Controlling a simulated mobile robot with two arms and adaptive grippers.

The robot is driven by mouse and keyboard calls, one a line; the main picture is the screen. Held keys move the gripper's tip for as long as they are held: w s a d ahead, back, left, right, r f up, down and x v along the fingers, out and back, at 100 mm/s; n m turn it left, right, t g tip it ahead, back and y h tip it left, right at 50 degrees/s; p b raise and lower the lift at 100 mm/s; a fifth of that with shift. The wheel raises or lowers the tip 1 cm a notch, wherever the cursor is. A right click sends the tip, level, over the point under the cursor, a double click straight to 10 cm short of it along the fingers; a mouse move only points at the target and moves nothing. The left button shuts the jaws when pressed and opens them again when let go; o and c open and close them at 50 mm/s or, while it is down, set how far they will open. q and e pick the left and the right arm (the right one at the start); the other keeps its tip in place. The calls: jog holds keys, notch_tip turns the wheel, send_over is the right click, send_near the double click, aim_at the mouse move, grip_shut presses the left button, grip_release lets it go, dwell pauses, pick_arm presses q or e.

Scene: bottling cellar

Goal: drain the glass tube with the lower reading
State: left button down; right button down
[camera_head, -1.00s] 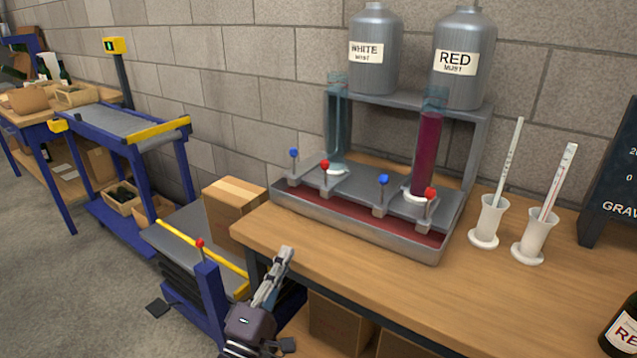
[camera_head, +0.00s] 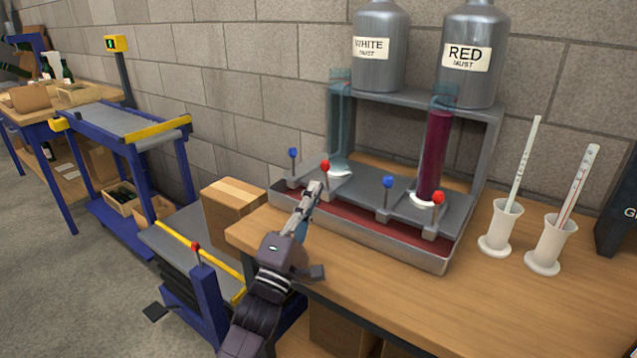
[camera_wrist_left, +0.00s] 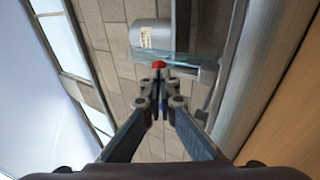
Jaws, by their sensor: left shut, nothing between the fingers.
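Two glass tubes stand on the grey tray stand (camera_head: 350,232). The left glass tube (camera_head: 338,125), under the WHITE MUST tank (camera_head: 380,45), looks empty or clear. The right glass tube (camera_head: 434,155), under the RED MUST tank (camera_head: 471,55), holds dark red liquid. Each has a blue-knobbed and a red-knobbed lever in front. My left gripper (camera_head: 314,188) is shut and empty, its tips just below the left tube's red knob (camera_head: 324,166). In the left wrist view the red knob (camera_wrist_left: 158,64) shows just beyond the fingertips; contact cannot be told. My right gripper is not in view.
Two white cylinders with thermometer-like sticks (camera_head: 501,228) (camera_head: 551,245) stand on the wooden bench (camera_head: 400,300) at right. A cardboard box (camera_head: 232,205) and a blue-framed lift (camera_head: 205,290) stand left of the bench. The bench front is clear.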

aim_at(324, 170)
pick_arm(q)
jog(key=shift+x, duration=1.15)
jog(key=shift+w+d+r, duration=0.15)
jog(key=shift+w, duration=0.15)
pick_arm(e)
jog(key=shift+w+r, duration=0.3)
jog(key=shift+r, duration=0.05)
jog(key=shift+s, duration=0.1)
